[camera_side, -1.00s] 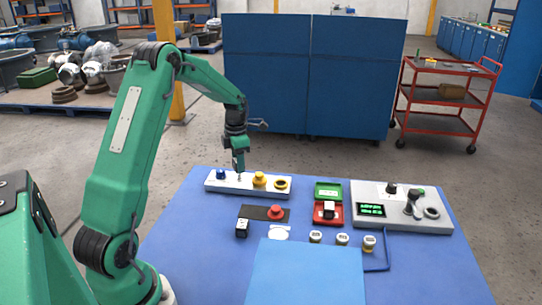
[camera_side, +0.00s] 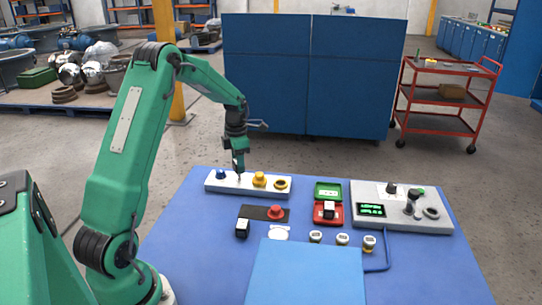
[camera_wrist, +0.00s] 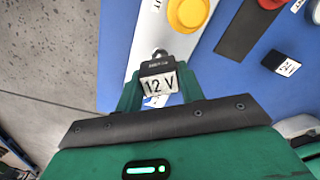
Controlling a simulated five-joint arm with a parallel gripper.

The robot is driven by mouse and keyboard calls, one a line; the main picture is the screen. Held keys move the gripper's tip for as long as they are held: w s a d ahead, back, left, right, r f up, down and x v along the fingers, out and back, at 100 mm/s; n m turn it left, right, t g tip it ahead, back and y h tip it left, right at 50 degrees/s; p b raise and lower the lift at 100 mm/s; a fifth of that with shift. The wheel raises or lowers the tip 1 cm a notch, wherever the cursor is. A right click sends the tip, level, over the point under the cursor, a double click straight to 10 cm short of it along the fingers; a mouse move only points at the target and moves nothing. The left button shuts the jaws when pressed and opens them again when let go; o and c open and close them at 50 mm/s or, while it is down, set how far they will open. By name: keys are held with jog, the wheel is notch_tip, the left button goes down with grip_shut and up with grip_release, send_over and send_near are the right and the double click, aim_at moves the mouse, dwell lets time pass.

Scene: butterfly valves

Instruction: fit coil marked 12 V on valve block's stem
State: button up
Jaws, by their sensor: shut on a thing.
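My gripper (camera_wrist: 155,92) is shut on a dark coil (camera_wrist: 158,68) with a white label reading 12 V, turned toward the wrist camera. The white valve block (camera_wrist: 197,40) lies just beneath and beyond it. A round metal end, apparently the stem (camera_wrist: 160,54), shows at the coil's far edge; I cannot tell how far the coil sits around it. In the side view my gripper (camera_side: 239,172) points down at the left half of the valve block (camera_side: 209,187), between its blue knob (camera_side: 221,174) and yellow knob (camera_side: 259,179). The held coil is barely visible there.
Another black coil (camera_side: 242,229) stands on the blue mat in front, near a dark plate with a red button (camera_side: 276,212). A red and green case (camera_side: 328,191) and a grey panel with a green display (camera_side: 371,210) stand to the right.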

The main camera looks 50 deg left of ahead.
jog(key=shift+f, duration=1.65)
dwell(1.4)
jog(key=o, duration=1.1)
jog(key=shift+o, duration=0.4)
jog(key=o, duration=0.3)
jog(key=shift+r, duration=0.15)
jog(key=shift+r, duration=3.6)
